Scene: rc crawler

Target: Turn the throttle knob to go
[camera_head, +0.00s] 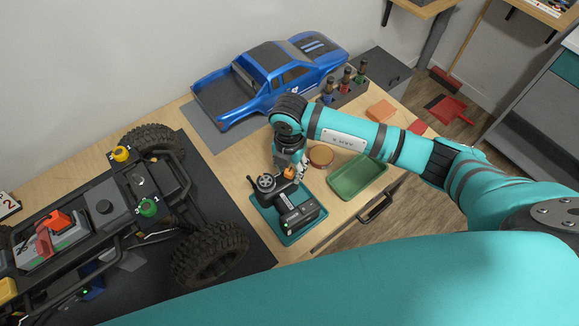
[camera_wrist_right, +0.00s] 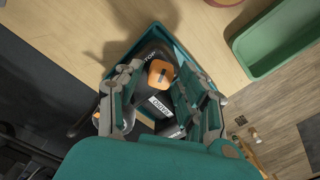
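The handheld controller (camera_head: 298,214) is dark and lies in a small teal tray (camera_head: 262,222) near the table's front edge. Its orange throttle knob (camera_head: 289,173) shows beside my right gripper (camera_head: 291,165). In the right wrist view the knob (camera_wrist_right: 160,73) has a small dark mark on top and lies between the two fingers of my right gripper (camera_wrist_right: 158,82). The fingers stand apart with a gap on each side of the knob. A white label with dark lettering is on the controller (camera_wrist_right: 160,105) below it. My left gripper is out of view.
The crawler chassis (camera_head: 104,207) stands on a dark mat at left, a large wheel near the controller. A blue truck body (camera_head: 272,75) is behind. A green tray (camera_head: 357,177) and a round brown container (camera_head: 320,155) sit just right of my gripper.

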